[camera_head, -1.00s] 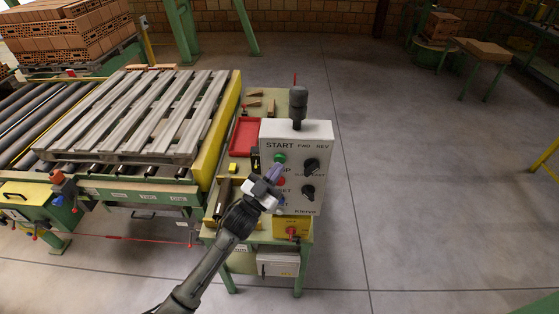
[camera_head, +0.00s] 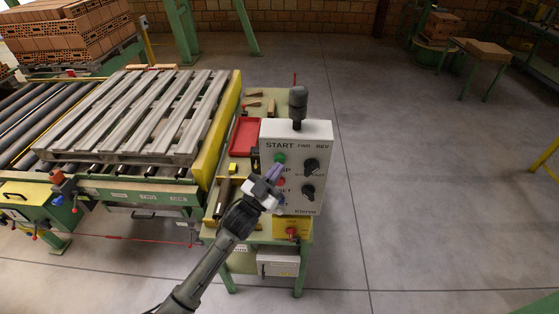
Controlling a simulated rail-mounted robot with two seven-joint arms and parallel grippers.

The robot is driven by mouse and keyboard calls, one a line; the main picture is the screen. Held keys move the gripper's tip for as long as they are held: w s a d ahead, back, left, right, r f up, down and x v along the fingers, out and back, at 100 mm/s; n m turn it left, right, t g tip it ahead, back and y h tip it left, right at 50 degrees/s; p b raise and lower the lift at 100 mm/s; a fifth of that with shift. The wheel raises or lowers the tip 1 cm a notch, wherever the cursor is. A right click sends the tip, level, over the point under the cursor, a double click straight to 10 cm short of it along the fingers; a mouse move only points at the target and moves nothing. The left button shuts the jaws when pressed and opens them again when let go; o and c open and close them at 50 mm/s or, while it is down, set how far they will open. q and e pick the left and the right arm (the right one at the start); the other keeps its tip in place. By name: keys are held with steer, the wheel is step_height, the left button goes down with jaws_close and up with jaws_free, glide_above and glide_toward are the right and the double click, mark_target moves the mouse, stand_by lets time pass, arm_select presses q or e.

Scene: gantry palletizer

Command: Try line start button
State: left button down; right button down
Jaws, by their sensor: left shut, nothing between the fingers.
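The green start button (camera_head: 280,158) sits at the upper left of the grey control box (camera_head: 312,190), under the word START. My left gripper (camera_head: 276,170) is shut and empty, its fingertips just below the green button in the picture. I cannot tell whether the fingertips touch the box. The gripper partly hides the labels and the red button (camera_head: 281,182) lower down. Two black knobs (camera_head: 311,165) are on the right side of the box, clear of the gripper. My right gripper is not in view.
The box stands on a green bench with a red tray (camera_head: 244,137) and small tools. A grey slatted pallet (camera_head: 140,115) lies on the roller conveyor at left. A dark cylinder (camera_head: 298,102) tops the box. Open floor (camera_head: 430,200) lies to the right.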

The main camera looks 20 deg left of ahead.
arm_select(q)
steer(key=shift+w, duration=0.1)
stand_by(0.3)
steer(key=shift+w+a, duration=0.15)
steer(key=shift+w, duration=0.15)
steer(key=shift+w, duration=0.1)
stand_by(0.4)
steer(key=shift+w+a+b, duration=0.15)
steer(key=shift+w+b, duration=0.2)
steer(key=shift+b, duration=0.1)
stand_by(0.3)
steer(key=shift+s, duration=0.1)
stand_by(0.4)
steer(key=shift+s+d+p, duration=0.3)
steer(key=shift+s+p, duration=0.3)
steer(key=shift+s, duration=0.15)
